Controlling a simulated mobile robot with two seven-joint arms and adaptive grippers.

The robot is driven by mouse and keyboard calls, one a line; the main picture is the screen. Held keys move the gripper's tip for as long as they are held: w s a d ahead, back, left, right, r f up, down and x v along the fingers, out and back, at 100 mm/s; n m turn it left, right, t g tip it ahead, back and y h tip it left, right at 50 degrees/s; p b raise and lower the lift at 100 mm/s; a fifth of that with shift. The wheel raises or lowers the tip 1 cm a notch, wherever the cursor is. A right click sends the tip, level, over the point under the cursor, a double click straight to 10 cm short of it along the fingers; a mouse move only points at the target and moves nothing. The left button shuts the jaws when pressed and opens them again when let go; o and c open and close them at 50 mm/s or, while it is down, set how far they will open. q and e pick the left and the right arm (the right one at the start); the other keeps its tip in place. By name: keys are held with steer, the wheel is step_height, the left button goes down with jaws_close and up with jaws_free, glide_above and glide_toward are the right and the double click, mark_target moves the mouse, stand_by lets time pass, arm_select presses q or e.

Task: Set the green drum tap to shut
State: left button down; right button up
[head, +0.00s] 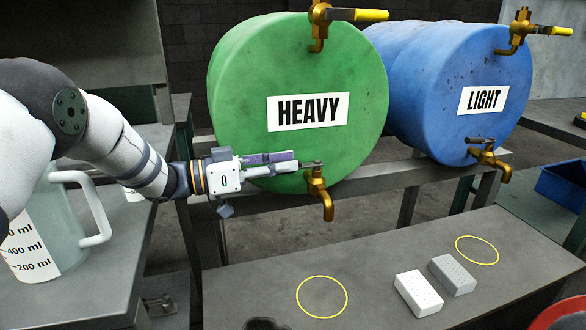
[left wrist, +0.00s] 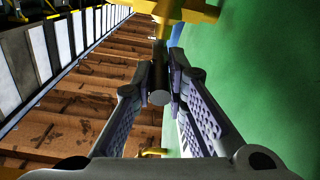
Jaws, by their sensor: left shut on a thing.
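The green drum (head: 230,95) labelled HEAVY lies on its side on a metal stand. Its lower brass tap (head: 317,186) has a grey lever (head: 318,163) that points left, crosswise to the downward spout. My left gripper (head: 298,164) comes from the left and is shut on this lever, in front of the drum face. In the left wrist view the lever's round end (left wrist: 159,97) shows between the fingers, with the yellow tap body (left wrist: 175,10) beyond. Fingers partly hide the lever. The right gripper is not seen.
The green drum's upper tap (head: 320,15) has a yellow handle pointing right. A blue drum (head: 415,90) labelled LIGHT has its own taps. A measuring jug (head: 75,225) stands at left. White (head: 418,292) and grey (head: 453,274) blocks lie on the front bench between yellow circles.

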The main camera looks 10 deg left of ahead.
arm_select(q)
steer(key=shift+r, duration=0.1)
stand_by(0.3)
steer(key=c, duration=1.6)
jaws_free()
steer(key=shift+w+d, duration=0.15)
step_height(320, 180, up, 10)
